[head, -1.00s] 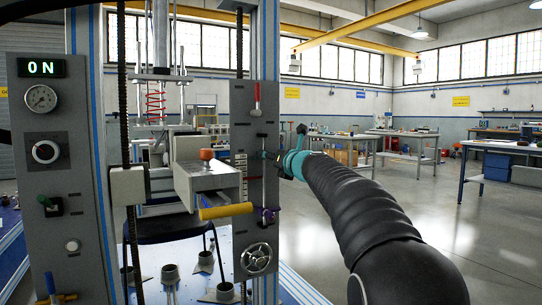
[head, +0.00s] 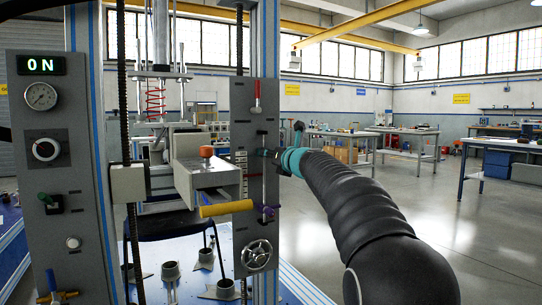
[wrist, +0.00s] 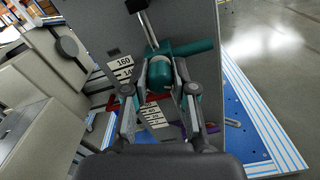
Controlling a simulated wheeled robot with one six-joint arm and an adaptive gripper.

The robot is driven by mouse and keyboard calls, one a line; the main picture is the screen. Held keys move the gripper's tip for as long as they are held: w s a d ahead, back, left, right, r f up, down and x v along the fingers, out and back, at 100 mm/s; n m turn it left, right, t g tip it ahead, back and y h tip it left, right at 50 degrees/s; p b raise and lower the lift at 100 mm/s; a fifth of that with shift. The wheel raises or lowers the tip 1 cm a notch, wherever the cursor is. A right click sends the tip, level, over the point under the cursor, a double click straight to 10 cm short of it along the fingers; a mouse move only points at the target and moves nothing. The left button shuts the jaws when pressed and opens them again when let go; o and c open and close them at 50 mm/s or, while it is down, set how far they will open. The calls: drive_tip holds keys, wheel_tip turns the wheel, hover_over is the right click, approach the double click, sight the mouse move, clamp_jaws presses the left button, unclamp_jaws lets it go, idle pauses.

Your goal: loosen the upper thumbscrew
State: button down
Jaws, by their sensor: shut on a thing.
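The upper thumbscrew, a teal knob with a crossbar (wrist: 190,48), is in the middle of the wrist view, in front of the grey panel. My gripper (wrist: 164,78) is shut on it, one finger on each side of the teal body. In the head view my gripper (head: 270,154) is at the right-hand panel, at the slim vertical rod (head: 264,185); its fingers and the thumbscrew are small and mostly hidden there. A purple lower thumbscrew (head: 266,212) is further down the same rod.
A scale plate with numbers (wrist: 123,62) is beside the thumbscrew. A red-handled lever (head: 257,97) is above and a handwheel (head: 256,255) below. A yellow roller (head: 226,208) and grey box (head: 205,180) jut out left of my gripper. The floor at the right is open.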

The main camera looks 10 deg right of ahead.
drive_tip(key=n+b, duration=0.1)
drive_tip(key=n, duration=0.3)
drive_tip(key=shift+f, duration=0.1)
drive_tip(key=n+b, duration=0.2)
drive_tip(key=n, duration=0.1)
drive_tip(key=shift+n, duration=0.3)
drive_tip(key=n+b, duration=0.1)
drive_tip(key=n, duration=0.2)
drive_tip(key=shift+n, duration=0.3)
drive_tip(key=n+b, duration=0.2)
drive_tip(key=n, duration=0.1)
drive_tip(key=shift+n, duration=0.4)
drive_tip(key=n+b, duration=0.2)
drive_tip(key=n, duration=0.2)
drive_tip(key=n+b, duration=0.1)
drive_tip(key=n, duration=0.3)
drive_tip(key=shift+n, duration=0.4)
